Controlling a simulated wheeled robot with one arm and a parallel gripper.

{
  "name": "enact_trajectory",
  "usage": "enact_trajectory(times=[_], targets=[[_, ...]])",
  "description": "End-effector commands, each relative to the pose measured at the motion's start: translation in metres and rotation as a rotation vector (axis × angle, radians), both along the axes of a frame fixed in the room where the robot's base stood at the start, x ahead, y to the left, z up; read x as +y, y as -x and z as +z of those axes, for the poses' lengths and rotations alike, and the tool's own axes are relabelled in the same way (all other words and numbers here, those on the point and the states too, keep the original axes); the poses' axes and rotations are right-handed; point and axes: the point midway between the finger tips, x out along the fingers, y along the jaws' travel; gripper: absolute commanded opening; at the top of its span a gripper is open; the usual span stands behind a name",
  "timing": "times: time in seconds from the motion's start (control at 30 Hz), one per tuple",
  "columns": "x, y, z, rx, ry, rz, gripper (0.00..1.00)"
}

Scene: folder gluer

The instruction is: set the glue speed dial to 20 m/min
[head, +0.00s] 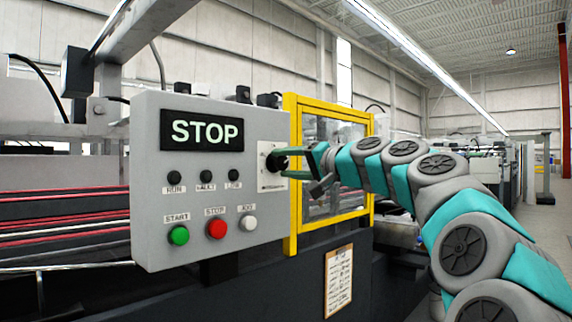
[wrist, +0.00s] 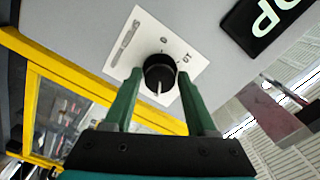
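The glue speed dial is a round black knob (wrist: 160,72) on a white plate (wrist: 143,38) on the grey control panel. In the wrist view a white pointer mark shows on the knob, directed toward the bottom of the picture. A few scale marks are printed beside the knob, too small and tilted to read surely. My gripper (wrist: 160,78) is open, with one green finger on each side of the knob and a narrow gap visible on both sides. In the head view the knob (head: 275,161) is partly covered by my gripper (head: 290,160), which reaches it from the right.
The panel display (head: 202,131) reads STOP. Below it are lamps and green (head: 178,235), red (head: 217,228) and white (head: 248,223) buttons. A yellow guard frame (head: 290,210) stands right beside the dial, close to my gripper. A clipboard (head: 338,280) hangs lower down.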

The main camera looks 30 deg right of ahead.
Motion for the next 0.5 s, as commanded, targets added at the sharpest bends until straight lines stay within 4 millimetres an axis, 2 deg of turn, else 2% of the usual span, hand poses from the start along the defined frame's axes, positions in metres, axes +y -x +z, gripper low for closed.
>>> enact_trajectory(times=[0.03, 0.17, 0.5], targets=[[0.0001, 0.0000, 0.0000, 0.000, 0.000, 0.000, 0.64], [0.0002, 0.0000, -0.0002, 0.000, 0.000, 0.001, 0.76], [-0.0023, 0.0066, -0.0004, 0.000, 0.001, 0.000, 0.76]])
